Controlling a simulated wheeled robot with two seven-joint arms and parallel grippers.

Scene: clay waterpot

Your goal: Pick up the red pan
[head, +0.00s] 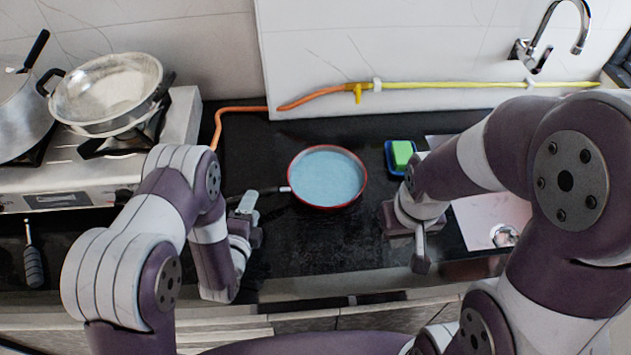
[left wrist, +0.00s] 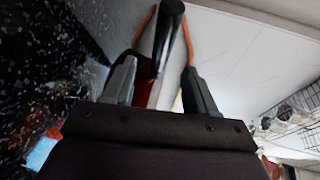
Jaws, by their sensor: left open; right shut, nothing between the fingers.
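The red pan (head: 327,203) sits on the black counter, with a pale blue inside and a dark handle (head: 265,192) pointing left. My left gripper (head: 250,202) is open at the handle's end. In the left wrist view, the dark handle (left wrist: 168,28) appears between the two fingers of that gripper (left wrist: 160,85), with a clear gap to the right finger; contact with the left finger cannot be told. Part of the red pan (left wrist: 144,92) shows behind the fingers. My right gripper (head: 420,250) is shut and empty, to the right of the pan, pointing down.
A stove (head: 70,170) with a steel pan (head: 108,92) and a wok (head: 20,115) stands at the left. A green sponge (head: 402,153) sits in a blue tray right of the pan. A sink (head: 490,222) and faucet (head: 540,45) are at the right. An orange-yellow hose (head: 440,86) runs along the wall.

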